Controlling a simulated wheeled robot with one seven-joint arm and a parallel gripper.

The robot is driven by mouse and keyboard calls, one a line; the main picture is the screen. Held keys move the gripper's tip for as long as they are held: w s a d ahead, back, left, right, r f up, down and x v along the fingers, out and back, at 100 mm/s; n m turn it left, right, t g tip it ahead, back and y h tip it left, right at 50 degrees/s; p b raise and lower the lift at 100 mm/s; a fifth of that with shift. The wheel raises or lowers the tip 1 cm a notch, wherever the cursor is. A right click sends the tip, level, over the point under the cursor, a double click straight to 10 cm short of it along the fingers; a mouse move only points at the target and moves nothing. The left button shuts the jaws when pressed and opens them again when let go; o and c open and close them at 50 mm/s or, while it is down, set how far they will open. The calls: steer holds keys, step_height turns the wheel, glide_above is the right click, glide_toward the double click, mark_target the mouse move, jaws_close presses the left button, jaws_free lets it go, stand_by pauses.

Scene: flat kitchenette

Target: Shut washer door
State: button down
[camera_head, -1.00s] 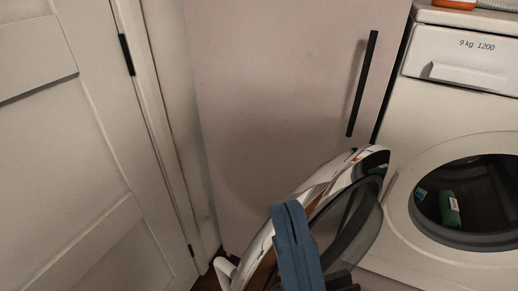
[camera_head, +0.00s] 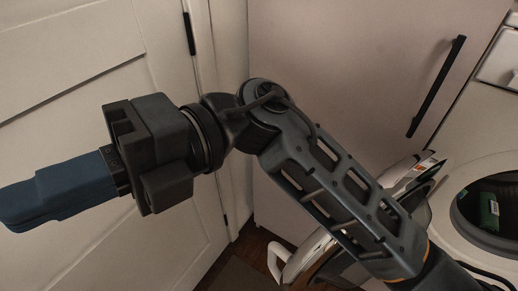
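The washer (camera_head: 469,153) stands at the right, partly cut off by the picture edge. Its round opening (camera_head: 459,222) is uncovered, and a green item (camera_head: 489,212) shows inside. The washer door (camera_head: 312,252) stands open, swung out to the left of the opening, with a chrome rim and a pale handle (camera_head: 279,262). My arm crosses in front of the door and hides much of it. My gripper (camera_head: 18,208) is at the far left with blue fingers, well apart from the door and in front of the white room door. Its fingers overlap in this view, so any gap is hidden.
A tall pale cabinet (camera_head: 330,60) with a black bar handle (camera_head: 437,87) stands behind my arm, left of the washer. A white panelled room door (camera_head: 70,100) fills the left. A small patch of dark floor (camera_head: 240,262) shows at the bottom.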

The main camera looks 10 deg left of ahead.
steer(key=w+d+f+t+h, duration=0.65)
steer(key=w+f+h, duration=0.2)
steer(key=w, duration=0.25)
steer(key=w+d+r+m+t+h, duration=0.2)
steer(key=w+d+t+h, duration=0.1)
steer(key=w+d, duration=0.4)
steer(key=w+d+r+m+t+h, duration=0.2)
steer(key=w+d+r+t+h, duration=0.1)
steer(key=w+d, duration=0.4)
steer(key=s+d+r+p+x, duration=0.1)
steer(key=x, duration=1)
steer(key=shift+s+d+f, duration=0.3)
steer(key=shift+s+d, duration=0.1)
steer(key=shift+s, duration=0.05)
steer(key=shift+d, duration=0.1)
